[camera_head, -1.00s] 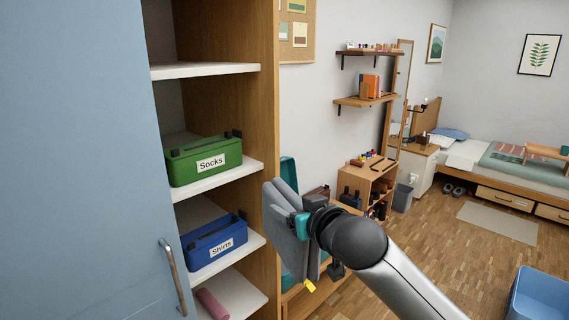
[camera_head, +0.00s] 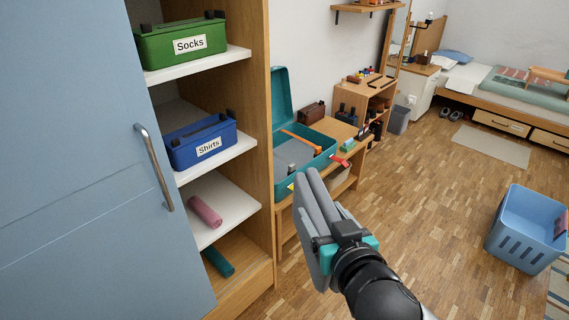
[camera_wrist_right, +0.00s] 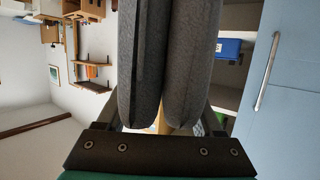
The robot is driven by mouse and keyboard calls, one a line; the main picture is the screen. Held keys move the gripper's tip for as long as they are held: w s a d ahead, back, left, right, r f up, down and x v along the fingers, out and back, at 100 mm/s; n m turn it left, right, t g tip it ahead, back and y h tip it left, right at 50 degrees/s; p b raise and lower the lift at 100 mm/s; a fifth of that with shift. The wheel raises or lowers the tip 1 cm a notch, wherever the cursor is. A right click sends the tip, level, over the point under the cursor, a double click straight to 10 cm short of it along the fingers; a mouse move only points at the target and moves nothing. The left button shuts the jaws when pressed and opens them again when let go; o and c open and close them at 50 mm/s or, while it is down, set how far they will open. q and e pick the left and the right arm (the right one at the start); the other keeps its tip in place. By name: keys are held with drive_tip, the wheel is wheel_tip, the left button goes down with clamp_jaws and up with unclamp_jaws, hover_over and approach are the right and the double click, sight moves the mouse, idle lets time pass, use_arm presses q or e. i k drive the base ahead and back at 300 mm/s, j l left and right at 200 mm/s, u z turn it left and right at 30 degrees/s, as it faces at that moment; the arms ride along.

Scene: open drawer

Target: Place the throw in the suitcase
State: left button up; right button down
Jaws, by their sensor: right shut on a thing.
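The throw (camera_head: 318,205) is a grey folded cloth. My right gripper (camera_head: 335,238) is shut on it and holds it up in the air, in front of the wardrobe's right side. In the right wrist view the grey throw (camera_wrist_right: 168,60) fills the space between the fingers. The suitcase (camera_head: 305,150) is teal and stands open on a low wooden bench, its lid raised at the left. The throw is nearer to me than the suitcase, and its top end shows just below the suitcase's front edge. My left gripper is not in view.
The wardrobe at left holds a green Socks box (camera_head: 182,44), a blue Shirts box (camera_head: 202,142) and a pink roll (camera_head: 205,212) on shelves. The blue door (camera_head: 75,180) stands in front. A blue basket (camera_head: 520,240) is on the floor at right. Open floor lies between.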

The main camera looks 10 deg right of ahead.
sight(283, 162)
drive_tip(key=i+l, duration=1.3)
drive_tip(key=l, duration=0.15)
drive_tip(key=i+l+u, duration=0.1)
drive_tip(key=i+l, duration=1.2)
drive_tip(key=l, duration=0.15)
drive_tip(key=i+u, duration=0.1)
drive_tip(key=u, duration=1.45)
